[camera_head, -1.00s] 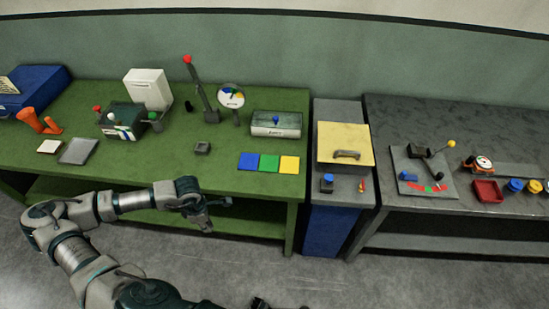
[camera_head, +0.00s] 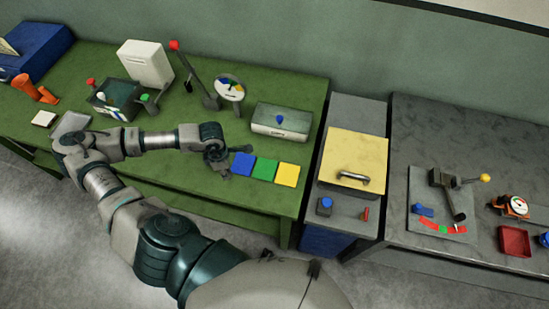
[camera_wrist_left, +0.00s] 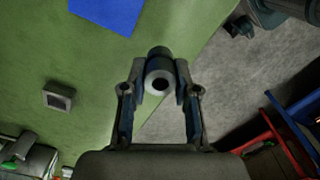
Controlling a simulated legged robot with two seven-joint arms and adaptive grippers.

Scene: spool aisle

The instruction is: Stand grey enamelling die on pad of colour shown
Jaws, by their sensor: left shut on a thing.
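My left gripper (camera_head: 222,161) is over the green bench, just left of the blue pad (camera_head: 243,164). In the left wrist view the gripper (camera_wrist_left: 159,82) is shut on the grey die (camera_wrist_left: 160,84), a short cylinder with a dark hole in its end face. In the head view the die cannot be made out clearly. The green pad (camera_head: 265,169) and the yellow pad (camera_head: 288,175) lie to the right of the blue one, all three bare. The blue pad also shows in the left wrist view (camera_wrist_left: 108,12). A round dial (camera_head: 229,87) with coloured sectors stands behind; its reading is too small to tell.
A grey box with a blue knob (camera_head: 281,121) stands behind the pads. A red-topped lever (camera_head: 193,75) stands at the back. A small grey square block (camera_wrist_left: 59,97) sits on the bench. A yellow-lidded cabinet (camera_head: 347,157) is to the right.

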